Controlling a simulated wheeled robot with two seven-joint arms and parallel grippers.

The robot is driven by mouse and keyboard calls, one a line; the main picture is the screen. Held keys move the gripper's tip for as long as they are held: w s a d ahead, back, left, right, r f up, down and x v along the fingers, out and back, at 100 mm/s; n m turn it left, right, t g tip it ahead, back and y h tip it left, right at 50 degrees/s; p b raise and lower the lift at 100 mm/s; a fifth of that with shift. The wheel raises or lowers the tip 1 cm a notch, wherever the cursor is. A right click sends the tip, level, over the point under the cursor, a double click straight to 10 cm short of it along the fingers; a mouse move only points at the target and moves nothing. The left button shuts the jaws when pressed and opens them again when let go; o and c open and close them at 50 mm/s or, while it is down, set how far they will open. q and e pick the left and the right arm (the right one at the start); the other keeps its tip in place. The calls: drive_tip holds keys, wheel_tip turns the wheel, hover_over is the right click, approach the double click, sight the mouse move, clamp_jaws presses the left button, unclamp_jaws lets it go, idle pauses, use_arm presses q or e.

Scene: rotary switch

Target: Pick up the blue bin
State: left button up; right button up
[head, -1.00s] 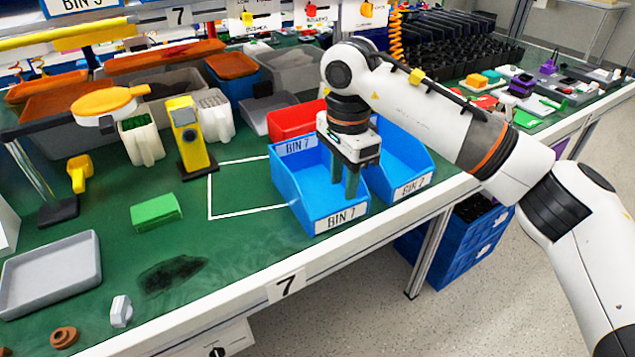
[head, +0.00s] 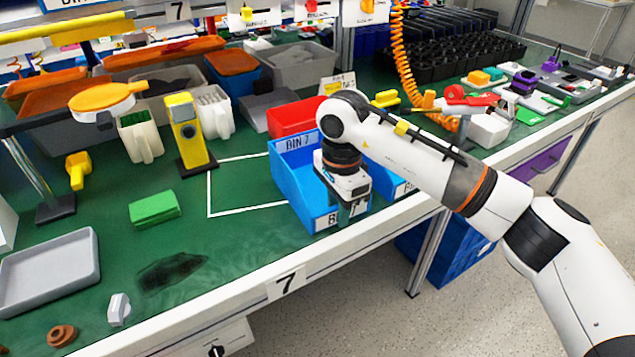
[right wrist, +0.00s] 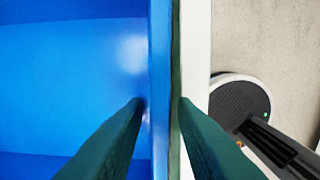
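The blue bin (head: 296,185) labelled BIN 7 stands on the green table near its front edge. A second blue bin (head: 402,188) stands to its right, mostly hidden behind my right arm. My right gripper (head: 352,213) points down at the front wall of the left blue bin and covers part of its front label. In the right wrist view, the open fingers (right wrist: 160,104) are on either side of the bin's wall (right wrist: 160,60), one inside and one outside. A small gap shows beside the wall. The bin's inside (right wrist: 70,75) looks empty. My left gripper is not in view.
A red bin (head: 297,117) stands directly behind the blue bins. A white outline (head: 209,190) marks clear table to the left. A green block (head: 154,208), a yellow device (head: 188,135) and a grey tray (head: 48,270) lie farther left. The table's front edge (head: 250,302) is close.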

clamp_jaws()
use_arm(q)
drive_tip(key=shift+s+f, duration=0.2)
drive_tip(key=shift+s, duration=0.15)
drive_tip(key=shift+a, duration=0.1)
